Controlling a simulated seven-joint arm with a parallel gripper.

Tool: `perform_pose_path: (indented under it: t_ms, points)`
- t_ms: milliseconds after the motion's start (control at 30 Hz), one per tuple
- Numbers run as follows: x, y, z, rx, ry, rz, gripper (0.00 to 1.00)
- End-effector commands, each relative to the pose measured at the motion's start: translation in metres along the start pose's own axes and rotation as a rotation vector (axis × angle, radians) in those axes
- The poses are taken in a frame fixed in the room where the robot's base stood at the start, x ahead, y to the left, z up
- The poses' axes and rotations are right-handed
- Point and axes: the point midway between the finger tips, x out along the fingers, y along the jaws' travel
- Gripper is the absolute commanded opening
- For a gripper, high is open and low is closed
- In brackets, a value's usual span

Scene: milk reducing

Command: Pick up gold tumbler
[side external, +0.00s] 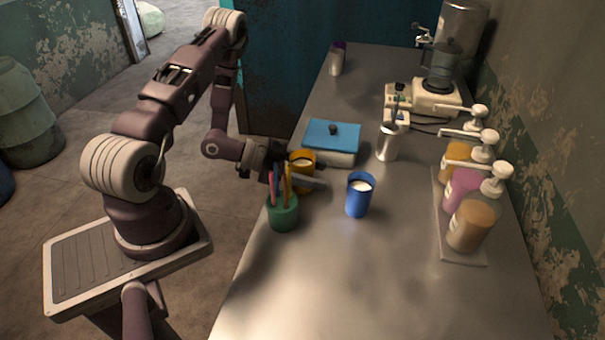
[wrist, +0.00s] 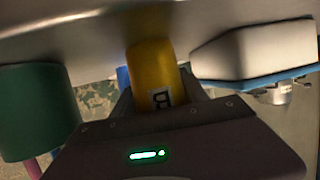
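The gold tumbler (side external: 301,159) stands upright on the metal counter near its left edge, with a white content or top showing inside. In the wrist view, which is upside down, the gold tumbler (wrist: 154,68) with a dark letter label lies between my two fingers. My gripper (side external: 308,180) is low over the counter, its fingers on either side of the tumbler; one finger partly hides its lower part. In the wrist view my gripper (wrist: 158,85) looks open around the tumbler. Whether the fingers touch it is hard to tell.
A green cup with pens (side external: 283,213) stands close in front of the gripper. A blue-lidded box (side external: 332,137) is just behind. A blue tumbler (side external: 359,197) stands to the right. A tray of pump bottles (side external: 463,259) is farther right. The front of the counter is clear.

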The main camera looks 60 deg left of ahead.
Motion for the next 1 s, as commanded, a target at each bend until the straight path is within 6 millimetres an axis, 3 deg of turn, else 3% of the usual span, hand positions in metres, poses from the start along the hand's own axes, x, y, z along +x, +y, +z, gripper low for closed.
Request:
perform_pose_path:
  t_ms: [33, 167, 467, 800, 1000]
  points:
    - [0.0, 0.0, 0.0, 0.0, 0.0, 0.0, 0.26]
    - [0.0, 0.0, 0.0, 0.0, 0.0, 0.0, 0.01]
    - [-0.003, -0.001, -0.007, 0.0, 0.001, -0.001, 0.01]
    - [-0.029, -0.001, -0.079, 0.005, 0.002, -0.003, 0.01]
    - [-0.035, 0.0, -0.095, 0.0, 0.0, 0.0, 0.01]
